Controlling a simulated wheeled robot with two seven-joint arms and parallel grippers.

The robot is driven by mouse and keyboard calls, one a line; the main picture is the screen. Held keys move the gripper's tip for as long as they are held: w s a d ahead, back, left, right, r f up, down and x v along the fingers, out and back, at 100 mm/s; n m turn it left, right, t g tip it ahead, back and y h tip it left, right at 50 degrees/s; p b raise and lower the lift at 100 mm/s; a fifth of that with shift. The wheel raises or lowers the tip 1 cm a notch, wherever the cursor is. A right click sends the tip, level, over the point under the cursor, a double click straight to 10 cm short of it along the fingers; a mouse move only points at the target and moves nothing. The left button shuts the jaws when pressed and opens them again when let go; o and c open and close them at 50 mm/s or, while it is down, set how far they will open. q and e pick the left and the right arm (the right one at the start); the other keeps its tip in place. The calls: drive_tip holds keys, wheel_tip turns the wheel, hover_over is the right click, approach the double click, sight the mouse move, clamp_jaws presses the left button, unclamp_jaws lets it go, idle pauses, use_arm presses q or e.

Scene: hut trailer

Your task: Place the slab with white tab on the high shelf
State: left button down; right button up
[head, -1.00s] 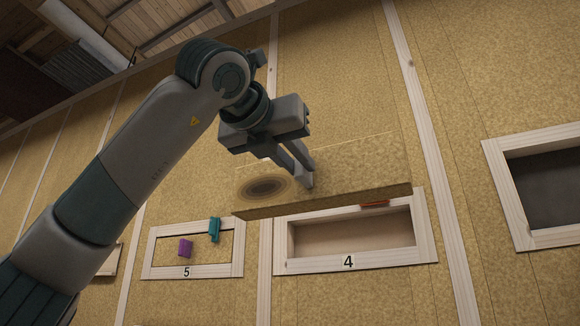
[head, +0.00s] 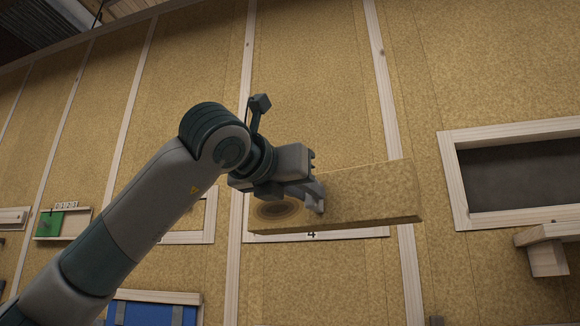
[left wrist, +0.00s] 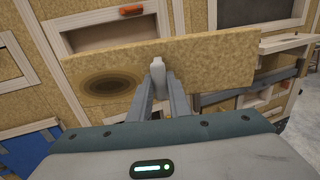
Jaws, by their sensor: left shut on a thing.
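The slab (head: 365,198) is a long board in the same speckled tan as the wall, with a dark ringed oval near its left end. My left gripper (head: 316,197) is shut on it near the middle. In the left wrist view, the slab (left wrist: 215,65) spans the picture and a pale, whitish piece (left wrist: 157,75), perhaps the tab, sits between the fingertips. The slab is held in front of the wall and hides most of the framed opening numbered 4 (head: 345,234). I cannot tell which place is the high shelf. My right gripper is not in view.
A framed dark opening (head: 525,175) is at the right, with a wooden bracket (head: 548,256) below it. A green panel (head: 50,224) and a blue one (head: 150,312) are at the left and bottom.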

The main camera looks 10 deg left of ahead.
use_arm(q)
drive_tip(key=w+d+f+m+g+h, duration=0.2)
drive_tip(key=d+f+h, duration=0.1)
drive_tip(key=f, duration=1.1)
drive_tip(key=w+d+f+m+g+h, duration=0.2)
drive_tip(key=d+f+m+h, duration=0.15)
drive_tip(key=f, duration=1.05)
drive_tip(key=w+d+f+m+g+h, duration=0.2)
drive_tip(key=w+d+f+h, duration=0.15)
drive_tip(key=f, duration=1.05)
drive_tip(key=s+a+f+n+t+y, duration=0.1)
drive_tip(key=s+a+f+y, duration=0.1)
drive_tip(key=s+a+f, duration=0.4)
drive_tip(key=s+a+f+n+t+y, duration=0.2)
drive_tip(key=s+a+f, duration=0.4)
drive_tip(key=f, duration=0.9)
drive_tip(key=s+a+f+n+t+y, duration=0.1)
drive_tip(key=s+a+f+n+y, duration=0.1)
drive_tip(key=s+a+f, duration=0.4)
wheel_tip(320, 180, down, 5)
drive_tip(key=s, duration=0.2)
drive_tip(key=shift+s+a+t, duration=0.3)
drive_tip(key=shift+a, duration=0.05)
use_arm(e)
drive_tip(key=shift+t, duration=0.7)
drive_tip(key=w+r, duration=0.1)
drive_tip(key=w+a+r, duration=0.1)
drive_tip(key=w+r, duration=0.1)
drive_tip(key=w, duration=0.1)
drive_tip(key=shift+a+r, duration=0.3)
